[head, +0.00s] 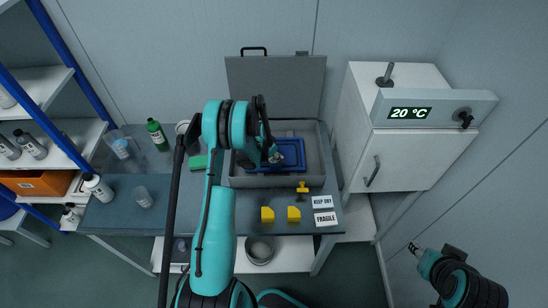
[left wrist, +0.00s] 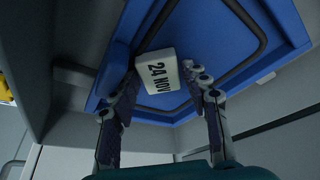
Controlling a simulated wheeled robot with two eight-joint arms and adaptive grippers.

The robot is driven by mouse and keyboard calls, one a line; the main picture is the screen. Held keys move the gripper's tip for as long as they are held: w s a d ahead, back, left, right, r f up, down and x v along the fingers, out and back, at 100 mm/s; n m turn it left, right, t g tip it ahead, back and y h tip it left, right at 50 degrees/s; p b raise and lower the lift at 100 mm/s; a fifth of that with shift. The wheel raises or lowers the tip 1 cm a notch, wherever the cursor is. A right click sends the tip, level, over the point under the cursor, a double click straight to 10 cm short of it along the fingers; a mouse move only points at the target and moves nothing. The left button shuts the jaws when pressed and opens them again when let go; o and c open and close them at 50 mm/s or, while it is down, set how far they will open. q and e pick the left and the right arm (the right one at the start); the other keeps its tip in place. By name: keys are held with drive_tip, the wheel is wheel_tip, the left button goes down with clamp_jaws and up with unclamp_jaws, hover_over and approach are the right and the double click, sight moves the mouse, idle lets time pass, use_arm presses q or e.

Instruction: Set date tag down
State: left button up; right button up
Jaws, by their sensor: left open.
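The date tag (left wrist: 157,72) is a small white block reading "24 NOV". In the left wrist view it rests against the blue tray (left wrist: 117,58), which lies inside the grey case (head: 236,181). My left gripper (left wrist: 161,80) is open, with its fingertips on either side of the tag; the left finger is close to it and the right one has a small gap. In the head view the left gripper (head: 275,156) reaches down over the blue tray (head: 294,160), and I cannot make out the tag there. My right gripper (head: 415,248) is at the lower right, away from the table.
The case lid (head: 283,85) stands open at the back. Yellow blocks (head: 267,214), a yellow stamp-like piece (head: 303,190) and "KEEP DRY" (head: 322,201) and "FRAGILE" (head: 326,219) labels lie in front. A white cabinet (head: 400,155) stands right, a green bottle (head: 157,134) left.

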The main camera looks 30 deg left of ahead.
use_arm(q)
drive_tip(key=shift+r, duration=0.35)
drive_tip(key=p+v, duration=0.1)
drive_tip(key=v, duration=1.1)
drive_tip(key=s+d+r+n+y, duration=0.1)
drive_tip(key=s+d+r, duration=0.2)
drive_tip(key=d+r, duration=0.4)
drive_tip(key=s+d+r, duration=0.4)
drive_tip(key=d+r, duration=0.1)
drive_tip(key=r, duration=0.4)
drive_tip(key=s+d+r+n+t, duration=0.1)
drive_tip(key=s+d+r, duration=0.1)
drive_tip(key=s+d, duration=0.3)
drive_tip(key=s+d+r+t, duration=0.1)
drive_tip(key=s+d+r, duration=0.2)
drive_tip(key=s, duration=0.7)
drive_tip(key=shift+s+d+n+t, duration=0.4)
drive_tip(key=shift+d, duration=0.5)
drive_tip(key=shift+r, duration=0.1)
